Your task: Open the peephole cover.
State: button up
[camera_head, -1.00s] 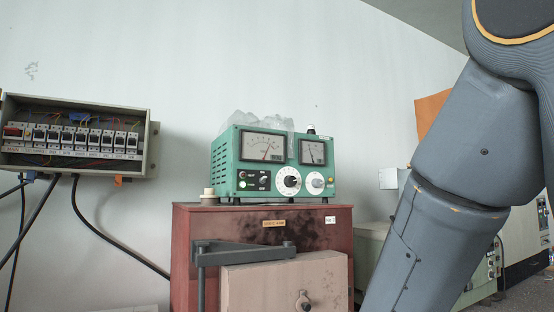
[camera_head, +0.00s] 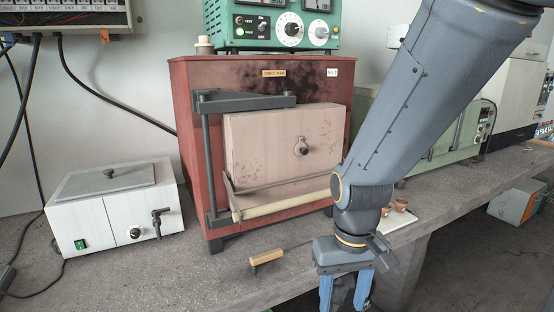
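The peephole cover (camera_head: 302,147) is a small dark round piece with a knob, near the middle of the pale furnace door (camera_head: 265,140). It appears to lie flat over the peephole; the hole itself does not show. The door sits in the front of a red furnace (camera_head: 185,120) and looks shut. My gripper (camera_head: 344,300) hangs low at the bottom of the view, below and right of the cover, in front of the bench edge. Its two blue fingers point down and stand apart, with nothing seen held; their tips are near or past the frame's edge.
A pale bar handle (camera_head: 285,206) juts out below the door, and a dark hinge arm (camera_head: 245,102) runs along its top left. A wood-handled tool (camera_head: 267,257) lies on the bench (camera_head: 215,280). Small clay cups (camera_head: 401,204) stand right of my wrist. A white box (camera_head: 115,205) stands left.

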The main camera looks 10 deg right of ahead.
aim_at(300, 149)
jog(key=z, duration=3)
jog(key=k, duration=0.75)
jog(key=u, duration=2.4)
